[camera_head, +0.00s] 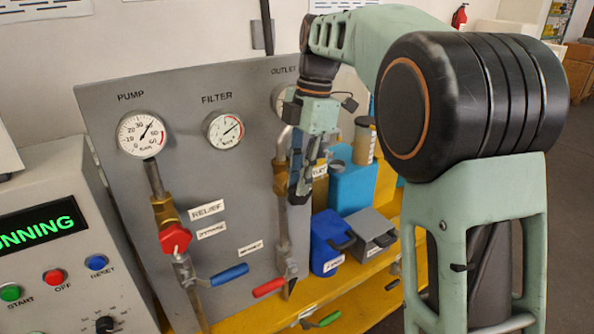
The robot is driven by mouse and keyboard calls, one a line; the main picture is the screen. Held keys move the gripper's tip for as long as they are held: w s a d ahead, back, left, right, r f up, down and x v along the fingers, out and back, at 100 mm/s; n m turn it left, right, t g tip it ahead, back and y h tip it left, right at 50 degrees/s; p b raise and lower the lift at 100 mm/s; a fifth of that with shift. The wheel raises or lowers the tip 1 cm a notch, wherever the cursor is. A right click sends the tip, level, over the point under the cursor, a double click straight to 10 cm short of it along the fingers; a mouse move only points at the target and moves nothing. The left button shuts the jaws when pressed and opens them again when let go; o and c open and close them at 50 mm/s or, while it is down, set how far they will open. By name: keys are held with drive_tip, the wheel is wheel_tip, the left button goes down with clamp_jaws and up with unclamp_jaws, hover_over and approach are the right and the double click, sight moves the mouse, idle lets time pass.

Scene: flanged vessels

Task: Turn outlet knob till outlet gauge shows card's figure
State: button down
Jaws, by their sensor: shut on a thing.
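The outlet gauge (278,98) is on the grey panel under the OUTLET label. My arm covers most of it, so its needle and figure cannot be read. My gripper (298,186) points down at the outlet pipe (282,221), beside the brass valve body (280,178). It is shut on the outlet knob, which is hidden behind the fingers. No card with a readable figure shows.
The pump gauge (141,134) and filter gauge (224,130) are to the left. A red relief knob (175,239), blue lever (229,274) and red lever (269,287) sit lower. Blue (328,243) and grey (371,236) containers stand close right on the yellow shelf.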

drive_tip(key=y+p, duration=0.1)
drive_tip(key=d+g+y+p, duration=0.1)
drive_tip(key=p, duration=0.1)
drive_tip(key=shift+w+d+r+g, duration=0.1)
drive_tip(key=shift+w+r+g, duration=0.05)
drive_tip(key=shift+w+g, duration=0.2)
drive_tip(key=y, duration=0.1)
drive_tip(key=g+p, duration=0.1)
drive_tip(key=y, duration=0.1)
drive_tip(key=shift+w+d+f+g+y+p, duration=0.25)
drive_tip(key=shift+d+f+y+p, duration=0.05)
drive_tip(key=shift+w+d+f+g+y, duration=0.1)
drive_tip(key=shift+d+f+g+y, duration=0.1)
drive_tip(key=shift+g+y, duration=0.3)
drive_tip(key=shift+w+d+f+g+y, duration=0.1)
drive_tip(key=shift+f+g+y, duration=0.15)
drive_tip(key=shift+y, duration=0.35)
drive_tip(key=shift+w+d+f+g+y+b, duration=0.1)
drive_tip(key=shift+f+g+y+b, duration=0.7)
drive_tip(key=shift+g+y+b, duration=1.05)
drive_tip(key=shift+w+d+f+g+y+b, duration=0.15)
drive_tip(key=shift+f+g+y+b, duration=0.7)
drive_tip(key=shift+y+b, duration=1.8)
drive_tip(key=shift+s+d+f+g+y+b, duration=0.1)
drive_tip(key=shift+f+g+y+b, duration=0.65)
drive_tip(key=shift+g+y+b, duration=1.4)
drive_tip(key=shift+t+h+b, duration=0.25)
drive_tip(key=shift+t+b, duration=0.25)
drive_tip(key=shift+b, duration=0.15)
